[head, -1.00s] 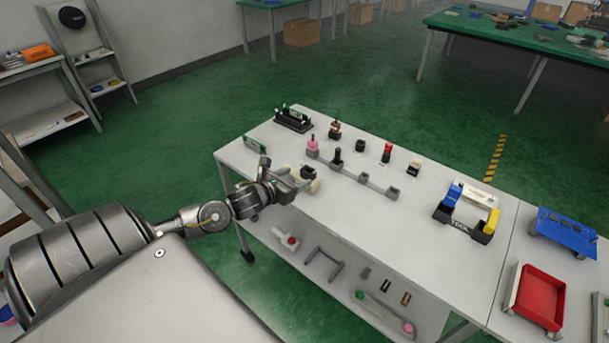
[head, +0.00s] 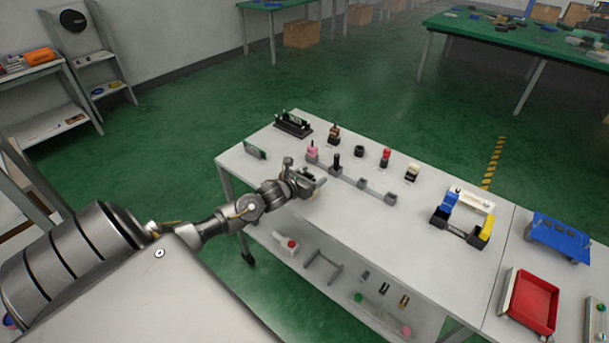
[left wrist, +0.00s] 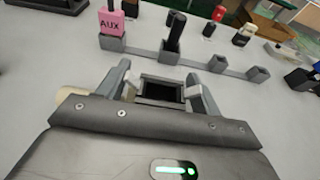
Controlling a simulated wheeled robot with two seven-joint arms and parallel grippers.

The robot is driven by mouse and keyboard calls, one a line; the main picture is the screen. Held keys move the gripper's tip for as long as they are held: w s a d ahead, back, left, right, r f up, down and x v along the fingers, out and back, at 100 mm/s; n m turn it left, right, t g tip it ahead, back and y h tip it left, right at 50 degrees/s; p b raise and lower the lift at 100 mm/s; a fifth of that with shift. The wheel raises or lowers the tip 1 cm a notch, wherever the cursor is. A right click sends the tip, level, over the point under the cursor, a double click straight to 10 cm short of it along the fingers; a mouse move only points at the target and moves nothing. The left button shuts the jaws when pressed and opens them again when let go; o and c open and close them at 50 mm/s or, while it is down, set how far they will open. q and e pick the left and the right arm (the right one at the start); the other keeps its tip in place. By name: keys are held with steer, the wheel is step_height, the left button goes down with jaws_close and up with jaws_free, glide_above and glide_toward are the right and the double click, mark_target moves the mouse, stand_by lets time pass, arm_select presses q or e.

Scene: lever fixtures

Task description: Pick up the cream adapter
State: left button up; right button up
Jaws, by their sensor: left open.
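My left gripper (head: 312,181) is over the table's near left part, fingers apart. In the left wrist view its open fingers (left wrist: 162,88) stand on either side of a dark square socket with a grey rim (left wrist: 162,92). A cream piece (left wrist: 70,99) shows just left of the fingers, mostly hidden by my gripper. I cannot tell whether it and the socket are one part, or whether the fingers touch anything. Another cream and black part (head: 412,172) stands farther right on the table and also shows in the left wrist view (left wrist: 243,36).
A grey bar with sockets (head: 365,182) lies just beyond my gripper. A pink AUX block (left wrist: 111,22) stands at its left end, with a black post (left wrist: 174,32) beside it. A red-topped part (head: 385,157) and a blue-yellow fixture (head: 465,215) stand to the right.

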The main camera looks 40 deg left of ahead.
arm_select(q)
steer(key=c, duration=1.2)
